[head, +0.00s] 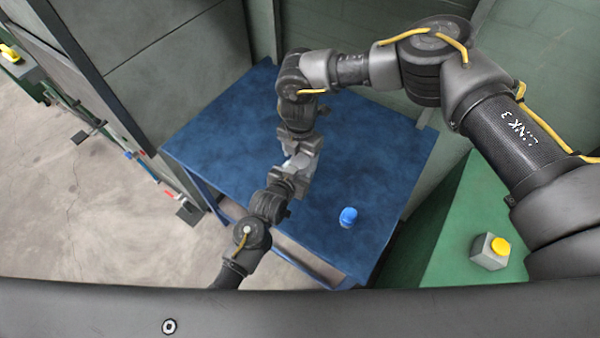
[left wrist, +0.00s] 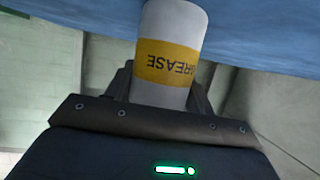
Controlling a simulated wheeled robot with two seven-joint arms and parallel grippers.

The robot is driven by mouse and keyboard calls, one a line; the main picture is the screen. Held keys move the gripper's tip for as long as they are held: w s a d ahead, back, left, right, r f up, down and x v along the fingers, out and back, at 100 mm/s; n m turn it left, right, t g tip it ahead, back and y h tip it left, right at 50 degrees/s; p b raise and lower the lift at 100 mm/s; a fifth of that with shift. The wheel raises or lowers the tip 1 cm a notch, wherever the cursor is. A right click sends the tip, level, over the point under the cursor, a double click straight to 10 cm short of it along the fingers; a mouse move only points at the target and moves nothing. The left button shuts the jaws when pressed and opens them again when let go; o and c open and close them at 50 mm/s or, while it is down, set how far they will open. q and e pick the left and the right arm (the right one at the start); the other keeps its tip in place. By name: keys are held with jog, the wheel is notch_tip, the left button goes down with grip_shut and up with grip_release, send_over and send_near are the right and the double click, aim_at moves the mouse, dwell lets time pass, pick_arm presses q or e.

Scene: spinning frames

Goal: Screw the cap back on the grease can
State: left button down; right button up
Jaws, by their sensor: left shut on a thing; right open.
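The grease can (left wrist: 172,25) is white with a yellow band, and its lettering reads upside down in the left wrist view. My left gripper (left wrist: 163,95) is shut on the can, with a finger on each side. In the head view my left gripper (head: 291,174) and my right gripper (head: 305,148) are close together over the table and hide most of the can. My right gripper is open; whether it touches the can or cap is hidden. A small blue cylindrical object (head: 348,217) stands on the table, right of both grippers. I cannot tell whether it is the cap.
The blue table (head: 390,150) is mostly bare around the grippers. Grey panels stand behind it. A grey box with a yellow button (head: 490,250) sits on a green surface (head: 440,265) at the right. Open concrete floor (head: 70,200) lies at the left.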

jog(key=shift+f, duration=0.55)
jog(key=c, duration=1)
jog(key=m, duration=0.3)
jog(key=shift+m, duration=0.4)
jog(key=m, duration=0.2)
jog(key=shift+m, duration=0.3)
jog(key=o, duration=1.1)
